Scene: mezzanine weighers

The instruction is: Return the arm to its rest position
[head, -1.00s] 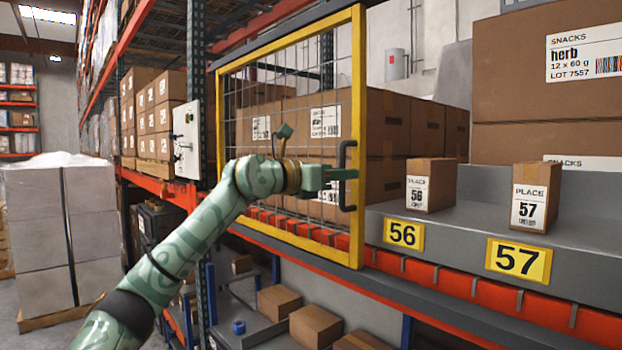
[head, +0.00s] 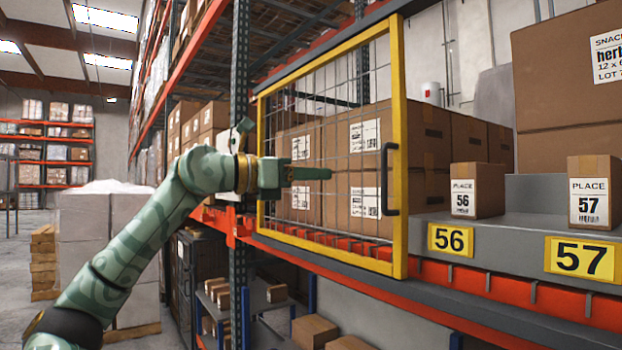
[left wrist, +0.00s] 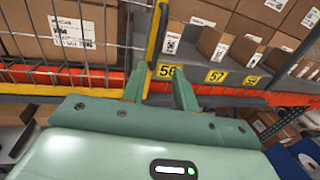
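My left arm comes in from the left in the head view, still stretched out toward the rack. Its green gripper (head: 312,173) is in front of the yellow-framed mesh gate (head: 400,235), left of the black handle (head: 389,180) and apart from it. In the left wrist view the gripper (left wrist: 160,86) has its two fingers spread with nothing between them. The gate's yellow post (left wrist: 155,42) shows just beyond the fingers. My right gripper is not in view.
Cartons (head: 364,135) stand behind the mesh. Small boxes marked 56 (head: 477,190) and 57 (head: 594,193) stand on the grey shelf at right. An orange beam (head: 510,291) runs below. A wrapped pallet load (head: 100,225) stands at left. Open floor lies far left.

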